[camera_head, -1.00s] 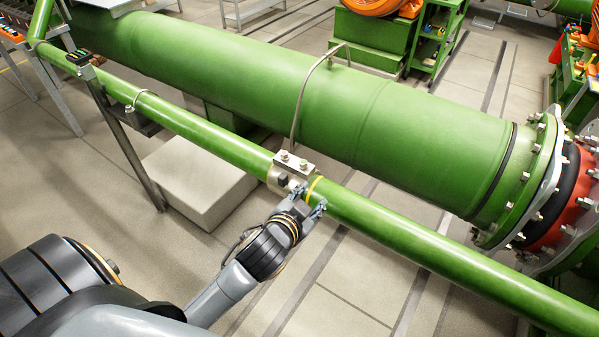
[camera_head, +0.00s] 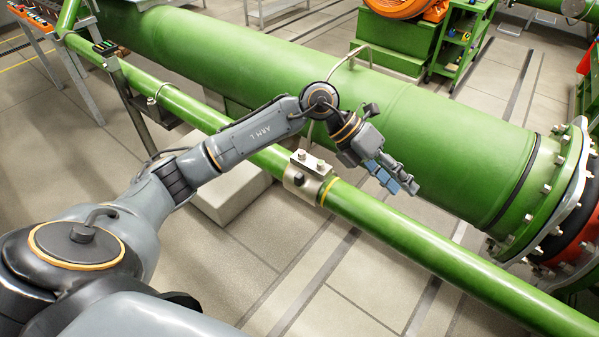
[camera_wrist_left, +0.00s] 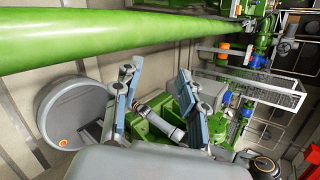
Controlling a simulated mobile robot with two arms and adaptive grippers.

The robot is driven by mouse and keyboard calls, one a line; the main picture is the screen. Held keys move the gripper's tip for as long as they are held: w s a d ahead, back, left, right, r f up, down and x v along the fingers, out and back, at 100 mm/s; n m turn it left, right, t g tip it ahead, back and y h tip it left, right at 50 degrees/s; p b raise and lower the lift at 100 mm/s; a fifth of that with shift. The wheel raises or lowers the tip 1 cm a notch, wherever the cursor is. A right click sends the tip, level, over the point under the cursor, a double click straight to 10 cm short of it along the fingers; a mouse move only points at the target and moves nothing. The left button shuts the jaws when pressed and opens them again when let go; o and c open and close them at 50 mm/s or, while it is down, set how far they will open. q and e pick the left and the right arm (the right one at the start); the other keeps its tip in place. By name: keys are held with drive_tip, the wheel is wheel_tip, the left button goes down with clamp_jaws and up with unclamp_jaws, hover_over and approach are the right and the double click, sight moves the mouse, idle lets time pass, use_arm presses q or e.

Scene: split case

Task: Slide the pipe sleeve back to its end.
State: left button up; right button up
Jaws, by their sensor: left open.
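The pipe sleeve (camera_head: 306,177) is a silver metal collar around the thin green pipe (camera_head: 430,245), with a bolted block on top. A yellow ring mark (camera_head: 326,190) shows on the pipe right beside the sleeve's right edge. My left gripper (camera_head: 401,184) is open and empty, apart from the sleeve, to its right in the picture and in front of the large pipe. In the left wrist view my open fingers (camera_wrist_left: 156,98) have nothing held between them, and the sleeve is not seen. My right gripper is not in view.
The large green pipe (camera_head: 420,120) runs behind the thin pipe, with a bolted flange (camera_head: 560,180) at right. A bent metal rod (camera_head: 352,62) rises over it. A pale block (camera_head: 225,195) stands below the thin pipe. A pipe clip (camera_head: 155,98) and post are at left.

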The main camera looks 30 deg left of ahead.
use_arm(q)
drive_tip(key=w+a+f+y, duration=0.15)
drive_tip(key=a+y, duration=0.45)
drive_tip(key=a, duration=0.6)
wheel_tip(320, 180, up, 2)
drive_tip(key=r+n+g+y, duration=0.1)
drive_tip(key=n+y, duration=0.2)
drive_tip(key=y, duration=0.1)
hover_over(299, 175)
drive_tip(key=shift+m, duration=0.3)
wheel_tip(299, 175, down, 14)
drive_tip(key=shift+f+p, duration=0.1)
drive_tip(key=shift+p, duration=1.15)
clamp_jaws()
